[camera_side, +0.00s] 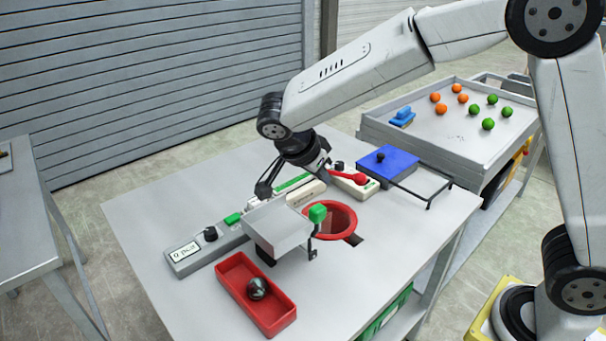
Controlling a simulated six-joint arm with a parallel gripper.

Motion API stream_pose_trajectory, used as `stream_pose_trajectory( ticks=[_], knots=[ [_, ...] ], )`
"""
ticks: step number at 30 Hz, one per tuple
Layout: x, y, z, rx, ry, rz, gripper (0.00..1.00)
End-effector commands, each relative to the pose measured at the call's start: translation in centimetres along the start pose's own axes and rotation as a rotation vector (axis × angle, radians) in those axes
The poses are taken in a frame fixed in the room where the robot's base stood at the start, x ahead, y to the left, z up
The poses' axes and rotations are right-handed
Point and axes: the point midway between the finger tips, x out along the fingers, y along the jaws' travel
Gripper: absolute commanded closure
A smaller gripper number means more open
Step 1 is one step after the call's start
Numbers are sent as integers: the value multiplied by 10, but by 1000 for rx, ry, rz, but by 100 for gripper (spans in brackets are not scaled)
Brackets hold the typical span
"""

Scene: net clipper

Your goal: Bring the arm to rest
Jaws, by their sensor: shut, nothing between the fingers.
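My arm reaches in from the right over the grey table (150,205). My gripper (264,190) points down above the long control strip near the middle of the table. It is shut with nothing in it. Its fingertips are small in this view, and I cannot tell whether they touch anything below.
A red tray (235,271) holds a dark ball (257,288). A walled tray (440,150) holds orange and green balls. The table's left side is clear.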

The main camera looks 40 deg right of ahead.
Motion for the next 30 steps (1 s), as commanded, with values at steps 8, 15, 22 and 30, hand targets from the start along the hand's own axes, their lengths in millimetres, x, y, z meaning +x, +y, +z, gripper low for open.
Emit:
stream_pose_trajectory(
  ticks=[8, 15, 22, 30],
  knots=[
    [4, 3, -1, -41, -17, 3, 100],
    [20, 17, 0, -222, -102, -1, 100],
    [39, 37, 2, -476, -216, -46, 100],
    [59, 61, 4, -754, -325, -151, 100]
  ],
)
